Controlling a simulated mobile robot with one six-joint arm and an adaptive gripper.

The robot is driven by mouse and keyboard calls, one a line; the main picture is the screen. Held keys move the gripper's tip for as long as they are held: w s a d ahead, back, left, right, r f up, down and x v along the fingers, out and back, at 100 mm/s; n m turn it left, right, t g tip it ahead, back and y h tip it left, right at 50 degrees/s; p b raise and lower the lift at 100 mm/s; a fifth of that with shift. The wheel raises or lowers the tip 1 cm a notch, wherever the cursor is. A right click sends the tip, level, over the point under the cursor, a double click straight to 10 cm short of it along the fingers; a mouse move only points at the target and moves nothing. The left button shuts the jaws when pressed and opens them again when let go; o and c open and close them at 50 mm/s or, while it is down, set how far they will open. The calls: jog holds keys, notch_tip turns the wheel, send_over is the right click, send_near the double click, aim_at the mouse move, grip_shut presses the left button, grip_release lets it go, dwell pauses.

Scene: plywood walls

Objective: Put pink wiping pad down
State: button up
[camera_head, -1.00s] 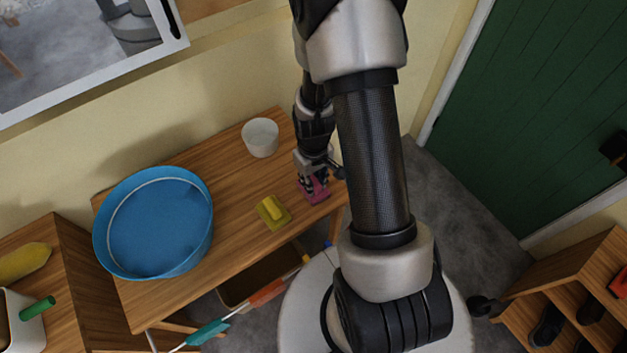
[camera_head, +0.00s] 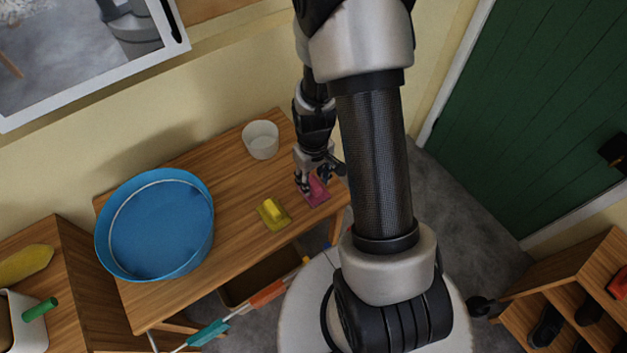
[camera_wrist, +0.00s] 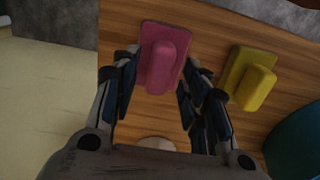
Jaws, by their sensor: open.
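The pink wiping pad (camera_head: 318,191) lies on the wooden table (camera_head: 160,303) near its right end. In the wrist view the pad (camera_wrist: 161,62) lies flat with its raised grip facing up. My gripper (camera_head: 313,187) is just above the pad. In the wrist view its fingers (camera_wrist: 160,82) are spread, one on each side of the pad's grip, with visible gaps. The fingers partly cover the pad in the head view.
A yellow wiping pad (camera_head: 273,213) lies to the left of the pink one. A large blue basin (camera_head: 155,225) takes up the table's left part. Bare wood lies between them.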

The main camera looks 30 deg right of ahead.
notch_tip(320, 180, up, 9)
jog(key=p, duration=0.2)
notch_tip(320, 180, up, 10)
jog(key=t, duration=0.1)
send_over(314, 182)
jog(key=a, duration=0.3)
jog(key=s+a+r+t, duration=0.1)
jog(key=s+a+r, duration=0.3)
jog(key=s+r, duration=0.2)
jog(key=s+a+r+t, duration=0.2)
jog(key=s+a+r, duration=0.2)
jog(key=s+r, duration=0.3)
jog(key=shift+s+r+t, duration=0.3)
jog(key=shift+r, duration=0.65)
